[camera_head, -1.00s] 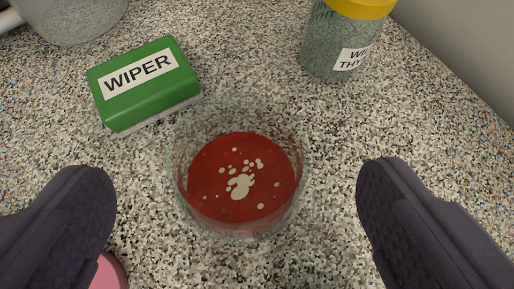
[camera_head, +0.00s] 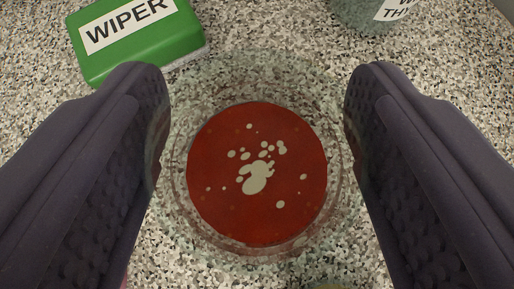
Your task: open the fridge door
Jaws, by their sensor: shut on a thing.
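No fridge or fridge door shows in this view. My gripper (camera_head: 257,105) is seen from behind, its two dark textured fingers on either side of a clear glass bowl (camera_head: 347,190). The fingers are shut on the bowl's left and right walls. The bowl stands upright and holds a red liquid (camera_head: 225,190) with pale floating flecks.
A green box labelled WIPER (camera_head: 140,45) lies at the upper left, close to the left finger. A glass jar with a partly cut-off label (camera_head: 362,14) stands at the top right. The speckled counter (camera_head: 270,30) is clear between them.

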